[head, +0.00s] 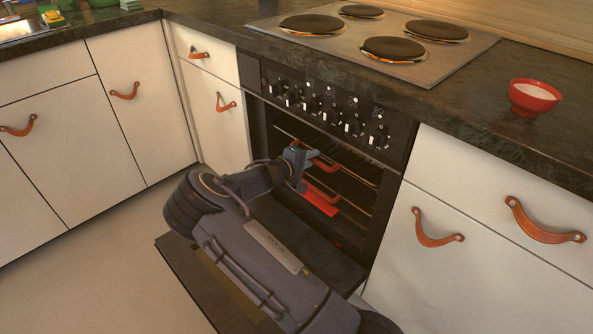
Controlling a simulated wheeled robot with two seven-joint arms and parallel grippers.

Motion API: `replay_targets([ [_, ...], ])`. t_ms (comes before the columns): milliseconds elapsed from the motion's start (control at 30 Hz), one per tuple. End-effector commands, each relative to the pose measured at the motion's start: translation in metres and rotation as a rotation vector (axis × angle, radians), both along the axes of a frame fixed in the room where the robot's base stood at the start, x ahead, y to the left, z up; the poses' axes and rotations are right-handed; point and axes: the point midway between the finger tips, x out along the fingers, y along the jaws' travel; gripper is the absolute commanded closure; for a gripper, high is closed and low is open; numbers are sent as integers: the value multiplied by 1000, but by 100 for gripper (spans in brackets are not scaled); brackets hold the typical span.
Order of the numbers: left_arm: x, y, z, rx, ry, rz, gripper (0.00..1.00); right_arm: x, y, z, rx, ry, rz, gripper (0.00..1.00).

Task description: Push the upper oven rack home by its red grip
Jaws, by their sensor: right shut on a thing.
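The black oven (395,180) stands open under the hob, with its door (325,262) folded down. The upper rack (352,180) is a wire rack inside the opening. Its red grip (328,164) is at the front, partly hidden by my right gripper. My right gripper (305,164) is at the oven mouth, shut on the upper red grip. A second red grip (321,199) shows just below, on a lower rack. My right arm crosses over the open door and hides part of it. My left gripper is not in view.
White drawers and cupboards with leather pulls (437,240) flank the oven on both sides. Black control knobs (352,126) run above the opening. A red bowl (534,97) stands on the dark worktop at right. Bare floor (110,255) lies at left.

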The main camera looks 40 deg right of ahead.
Motion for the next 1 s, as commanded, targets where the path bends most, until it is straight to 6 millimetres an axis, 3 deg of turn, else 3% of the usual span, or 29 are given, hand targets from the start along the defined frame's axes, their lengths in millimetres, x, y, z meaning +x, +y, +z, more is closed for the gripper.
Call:
replay_targets([
  [233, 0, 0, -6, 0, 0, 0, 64, 1, -23, -1, 1, 0, -2, 100],
  [700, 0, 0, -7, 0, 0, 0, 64, 2, -27, -1, 1, 0, -1, 100],
  [733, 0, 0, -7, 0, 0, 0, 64, 2, -27, -1, 1, 0, -1, 80],
  [800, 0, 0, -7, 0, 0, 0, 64, 2, -27, -1, 1, 0, -1, 71],
  [867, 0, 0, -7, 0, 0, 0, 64, 2, -27, 0, 1, 0, -1, 64],
  [1000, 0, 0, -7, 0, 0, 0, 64, 2, -26, 0, 1, 0, 0, 64],
])
